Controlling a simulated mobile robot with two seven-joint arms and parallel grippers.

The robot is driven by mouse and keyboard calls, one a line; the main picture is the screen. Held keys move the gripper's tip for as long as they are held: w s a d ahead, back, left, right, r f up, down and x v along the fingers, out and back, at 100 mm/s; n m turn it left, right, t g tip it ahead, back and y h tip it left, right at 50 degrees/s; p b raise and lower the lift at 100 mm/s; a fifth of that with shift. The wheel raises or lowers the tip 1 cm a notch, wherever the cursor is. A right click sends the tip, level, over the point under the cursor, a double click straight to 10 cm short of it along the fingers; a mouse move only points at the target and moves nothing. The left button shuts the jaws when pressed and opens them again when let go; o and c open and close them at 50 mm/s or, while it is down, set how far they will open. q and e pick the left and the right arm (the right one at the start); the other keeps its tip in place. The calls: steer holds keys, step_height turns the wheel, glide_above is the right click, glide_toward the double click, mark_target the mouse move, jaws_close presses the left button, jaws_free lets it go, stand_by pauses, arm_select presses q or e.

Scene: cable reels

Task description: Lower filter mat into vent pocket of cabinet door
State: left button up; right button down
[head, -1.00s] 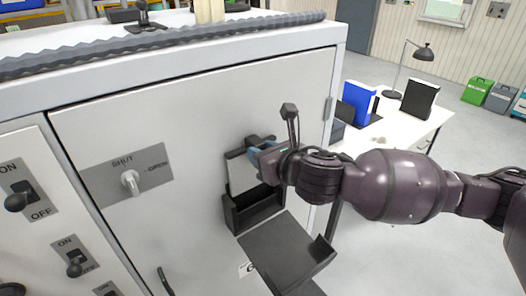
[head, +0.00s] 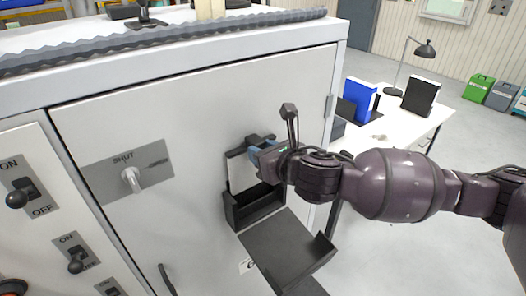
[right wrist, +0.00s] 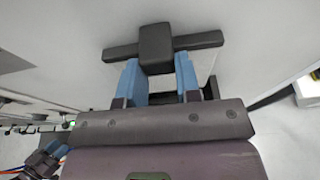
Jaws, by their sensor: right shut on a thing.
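The filter mat (head: 241,174) is a pale panel with a dark top bar and grip block, which also shows in the right wrist view (right wrist: 155,48). My right gripper (head: 258,150) is shut on this grip, with blue fingers (right wrist: 158,75) on either side of it. The mat stands roughly upright at the black vent pocket (head: 255,210) on the cabinet door (head: 190,110). Its lower edge is at the pocket's mouth; how deep it reaches is unclear. The gripper partly hides the mat's right side.
A dark flap (head: 285,250) hangs open below the pocket. A rotary switch (head: 131,178) marked SHUT is left on the door. Toggle switches (head: 22,195) are further left. A white desk (head: 395,130) with binders and a lamp (head: 412,60) stands behind my right arm.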

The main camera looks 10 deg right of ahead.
steer(key=shift+f, duration=0.25)
steer(key=shift+f+b, duration=1.05)
steer(key=shift+f, duration=1.3)
steer(key=shift+f+b, duration=0.85)
steer(key=shift+f, duration=0.9)
steer(key=shift+c, duration=0.8)
jaws_free()
steer(key=shift+s, duration=0.1)
